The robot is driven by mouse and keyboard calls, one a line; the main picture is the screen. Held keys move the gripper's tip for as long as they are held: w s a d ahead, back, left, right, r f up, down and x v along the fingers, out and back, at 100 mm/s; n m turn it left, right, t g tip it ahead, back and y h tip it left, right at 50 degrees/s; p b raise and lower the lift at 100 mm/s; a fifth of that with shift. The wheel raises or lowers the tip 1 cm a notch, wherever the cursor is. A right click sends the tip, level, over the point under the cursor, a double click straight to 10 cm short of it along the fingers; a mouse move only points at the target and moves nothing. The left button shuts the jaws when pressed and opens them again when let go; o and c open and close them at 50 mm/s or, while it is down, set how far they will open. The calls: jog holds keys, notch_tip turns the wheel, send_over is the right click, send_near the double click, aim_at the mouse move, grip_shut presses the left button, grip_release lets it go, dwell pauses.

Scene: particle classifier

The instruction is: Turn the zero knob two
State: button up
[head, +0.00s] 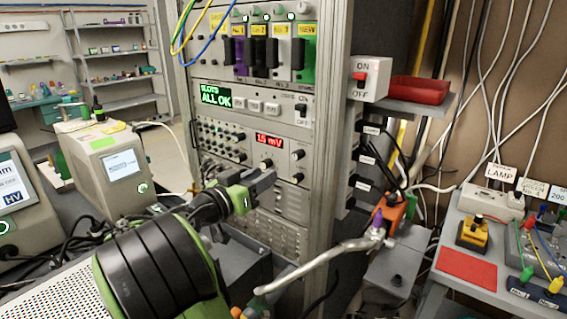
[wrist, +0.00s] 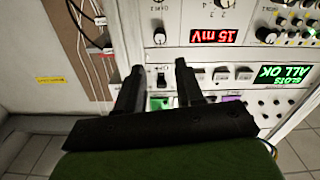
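The rack's meter panel carries a red display (head: 268,139) reading about 1.5 mV. In the head view, black knobs sit to its right, an upper one (head: 298,155) and a lower one (head: 298,178), and another knob (head: 266,163) lies below it. No readable label shows which is zero knob two. The wrist view is turned over: the display (wrist: 213,37) is near the top, with a black knob (wrist: 160,37) beside it. My gripper (head: 270,177) is in front of the panel's lower part. In the wrist view its fingers (wrist: 158,74) are apart and empty, short of that knob.
A green "ALL OK" screen (head: 216,96) and an ON/OFF switch (head: 302,112) are above the meter panel. The red-switch box (head: 360,80) and red tray (head: 419,90) are right of the rack. Cables hang along the wall.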

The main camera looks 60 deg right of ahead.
aim_at(295, 157)
jog(key=d, duration=0.4)
jog(key=s+d, duration=0.1)
jog(key=d, duration=0.3)
jog(key=s+d, duration=0.1)
jog(key=d, duration=0.3)
jog(key=shift+d, duration=0.35)
grip_shut()
